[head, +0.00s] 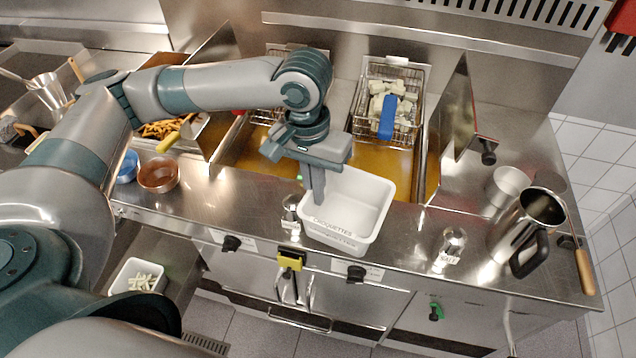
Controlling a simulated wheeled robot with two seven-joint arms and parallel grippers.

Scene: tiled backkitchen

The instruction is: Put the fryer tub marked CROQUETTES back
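The white tub marked CROQUETTES (368,187) is at the front of the steel counter, in front of the fryer. It looks empty, and its lettered side faces me. I cannot tell whether it rests on the counter or is held just above it. My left gripper (315,190) points down at the tub's left rim, with one finger showing against the wall there. The other finger is hidden, so I cannot tell whether the gripper is closed on the rim. My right gripper is not in view.
A fry basket (412,122) with pale pieces and a blue handle sits over the oil behind the tub. Shakers (291,215) (450,246) flank the tub. A steel jug (520,225) stands right, bowls (159,174) left. A small white tub (121,279) with pale pieces is lower left.

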